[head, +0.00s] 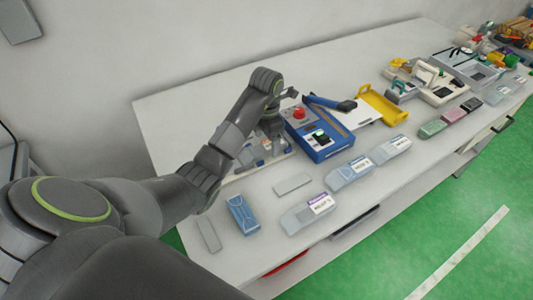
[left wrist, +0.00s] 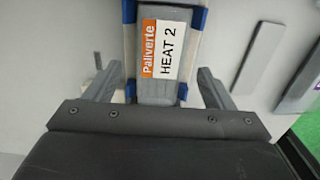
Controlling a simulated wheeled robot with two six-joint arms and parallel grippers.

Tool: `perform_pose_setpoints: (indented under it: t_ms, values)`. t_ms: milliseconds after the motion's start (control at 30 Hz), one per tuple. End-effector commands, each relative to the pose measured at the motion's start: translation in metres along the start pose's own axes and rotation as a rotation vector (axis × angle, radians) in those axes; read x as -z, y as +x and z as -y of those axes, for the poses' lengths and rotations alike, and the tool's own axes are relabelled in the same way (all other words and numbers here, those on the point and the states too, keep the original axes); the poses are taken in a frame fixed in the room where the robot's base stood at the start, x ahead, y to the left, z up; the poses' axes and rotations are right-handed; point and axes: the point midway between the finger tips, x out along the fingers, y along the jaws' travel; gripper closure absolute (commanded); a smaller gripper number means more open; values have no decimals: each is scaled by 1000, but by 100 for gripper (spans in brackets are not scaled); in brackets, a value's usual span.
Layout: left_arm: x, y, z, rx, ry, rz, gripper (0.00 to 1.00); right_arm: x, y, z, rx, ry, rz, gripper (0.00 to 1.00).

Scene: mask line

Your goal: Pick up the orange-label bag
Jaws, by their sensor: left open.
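In the left wrist view my open left gripper (left wrist: 158,80) has one finger on each side of the bag, with visible gaps and nothing gripped. In the head view my left gripper (head: 271,128) is over the holder (head: 270,162) and hides most of the bag. My right gripper is not in view.
A blue machine with a red button (head: 320,140) stands close right of my gripper. A purple-label bag (head: 307,214), two more labelled bags (head: 349,174), a blue packet (head: 242,214) and a grey plate (head: 293,184) lie near the front edge. The back-left tabletop is clear.

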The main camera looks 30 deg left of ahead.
Motion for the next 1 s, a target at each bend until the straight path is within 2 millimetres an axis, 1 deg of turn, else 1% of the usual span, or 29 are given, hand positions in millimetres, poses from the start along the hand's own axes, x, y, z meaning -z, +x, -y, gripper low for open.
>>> perform_pose_setpoints:
  t_ms: [33, 100, 200, 367, 467, 733, 767, 1000]
  values:
    - [0, 11, 0, 2, 0, -2, 24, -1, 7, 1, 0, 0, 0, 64]
    - [0, 19, 0, 1, -1, -2, 24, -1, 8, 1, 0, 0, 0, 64]
    - [0, 23, 0, 0, 0, 0, 24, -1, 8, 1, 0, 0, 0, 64]
    - [0, 22, 0, 0, 0, 0, 24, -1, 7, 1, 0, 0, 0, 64]
    - [0, 22, 0, 0, 0, 0, 34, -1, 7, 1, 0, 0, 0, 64]
    - [0, 22, 0, 0, 0, 0, 69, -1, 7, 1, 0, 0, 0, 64]
    - [0, 22, 0, 0, 0, 0, 71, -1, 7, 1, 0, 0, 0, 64]
    - [0, 21, 0, -1, 0, 1, 71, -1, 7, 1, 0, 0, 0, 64]
